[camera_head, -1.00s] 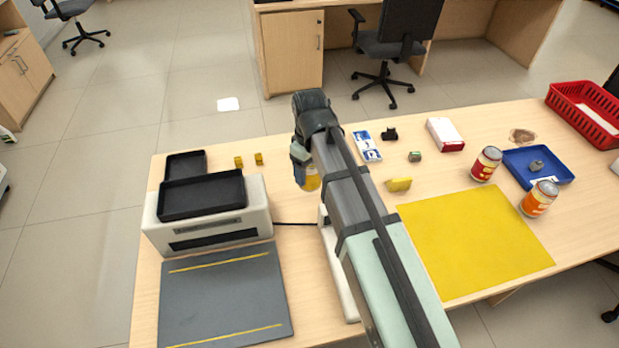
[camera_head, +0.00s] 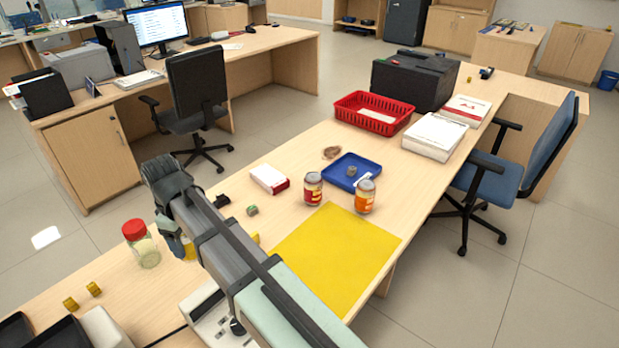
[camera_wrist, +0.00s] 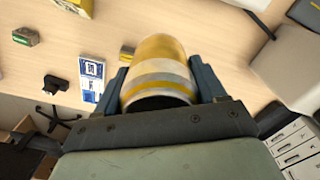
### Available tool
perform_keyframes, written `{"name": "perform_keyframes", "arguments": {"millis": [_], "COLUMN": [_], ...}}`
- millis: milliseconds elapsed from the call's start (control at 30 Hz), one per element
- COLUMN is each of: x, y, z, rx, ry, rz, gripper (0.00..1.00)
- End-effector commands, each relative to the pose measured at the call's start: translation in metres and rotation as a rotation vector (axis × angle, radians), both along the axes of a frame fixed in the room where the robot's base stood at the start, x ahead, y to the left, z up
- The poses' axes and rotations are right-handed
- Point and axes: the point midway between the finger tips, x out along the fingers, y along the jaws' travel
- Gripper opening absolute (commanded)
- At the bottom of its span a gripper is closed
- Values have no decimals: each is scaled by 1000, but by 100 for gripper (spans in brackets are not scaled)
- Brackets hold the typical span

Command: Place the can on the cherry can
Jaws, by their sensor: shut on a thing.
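My gripper (camera_head: 178,240) is shut on a yellow can (camera_head: 190,252). In the wrist view the yellow can (camera_wrist: 158,68) sits between the two fingers, with a pale band and a dark end towards the palm. The red-labelled can (camera_head: 313,188), which looks like the cherry can, stands upright on the counter behind the yellow mat (camera_head: 335,250). An orange-labelled can (camera_head: 364,196) stands to its right. My gripper is well to the left of both cans. My arm hides part of the counter between them.
A red-lidded jar (camera_head: 140,245) stands just left of my gripper. A blue tray (camera_head: 345,165), a red-and-white box (camera_head: 269,179) and a small green item (camera_head: 252,210) lie around the cans. A red basket (camera_head: 372,112) is farther back. The yellow mat is largely bare.

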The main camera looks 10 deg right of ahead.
Motion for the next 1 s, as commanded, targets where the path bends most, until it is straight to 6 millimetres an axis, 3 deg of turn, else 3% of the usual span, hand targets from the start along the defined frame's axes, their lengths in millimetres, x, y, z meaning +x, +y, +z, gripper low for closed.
{"name": "perform_keyframes", "arguments": {"millis": [567,1000], "x": [119,204], "y": [-144,-270], "z": [28,61], "rx": [1,1], "ry": [-1,-1], "rz": [-277,-487], "gripper": [18,18]}}
